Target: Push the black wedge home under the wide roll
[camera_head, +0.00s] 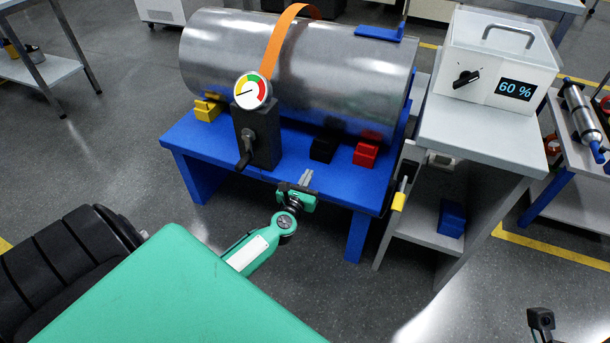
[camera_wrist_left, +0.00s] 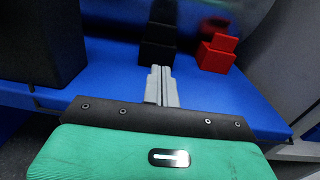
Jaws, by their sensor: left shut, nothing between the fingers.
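The wide roll (camera_head: 340,82) is a large shiny metal cylinder lying on a blue stand (camera_head: 318,182). The black wedge (camera_head: 323,148) sits on the stand at the roll's near side, left of a red wedge (camera_head: 366,153). In the left wrist view the black wedge (camera_wrist_left: 158,42) is straight ahead of the fingertips, close to the roll; I cannot tell whether it touches it. My left gripper (camera_head: 306,178) is shut and empty, just in front of the wedge at the stand's front edge. It also shows in the left wrist view (camera_wrist_left: 160,78).
A yellow wedge (camera_head: 207,109) sits at the roll's left. A black block with a lever and dial gauge (camera_head: 252,90) stands left of my gripper. An orange strap (camera_head: 282,37) crosses the roll. A grey cabinet (camera_head: 480,133) with a white 60 % box (camera_head: 498,60) stands right.

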